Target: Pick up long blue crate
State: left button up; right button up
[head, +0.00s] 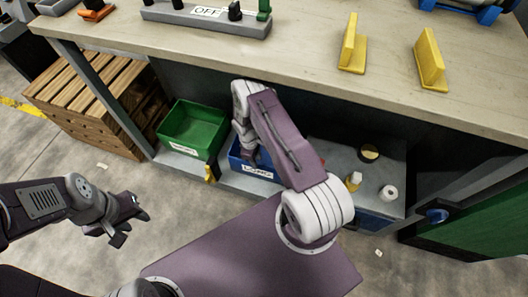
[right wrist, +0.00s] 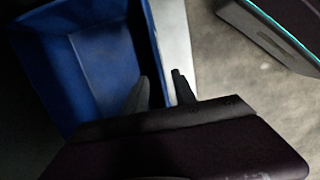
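The long blue crate (head: 238,166) stands on the low shelf under the workbench, with a white label on its front; my right arm hides much of it in the head view. In the right wrist view the crate (right wrist: 65,75) looks empty inside. My right gripper (right wrist: 161,90) is open at the crate's near wall, one finger on the inner side and one on the outer side. Whether the fingers touch the wall, I cannot tell. My left gripper (head: 132,228) is open and empty over the floor at the left.
A green crate (head: 193,127) stands left of the blue crate. Right of it is a grey surface (head: 340,160) with small bottles (head: 354,181). The workbench top (head: 300,50) overhangs the shelf. A wooden crate (head: 95,105) stands at the left.

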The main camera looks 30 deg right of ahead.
aim_at(266, 170)
notch_tip(266, 170, down, 3)
jog(key=shift+s+d+b, duration=0.1)
jog(key=shift+s+b, duration=0.05)
jog(key=shift+b, duration=0.4)
jog(key=f+b, duration=0.2)
jog(key=f, duration=0.1)
jog(key=f+b, duration=0.1)
jog(key=f, duration=0.1)
jog(key=shift+s+d+b, duration=0.15)
jog(key=shift+s+b, duration=0.1)
jog(key=shift+b, duration=0.1)
jog(key=shift+r, duration=0.1)
grip_shut()
dwell(0.3)
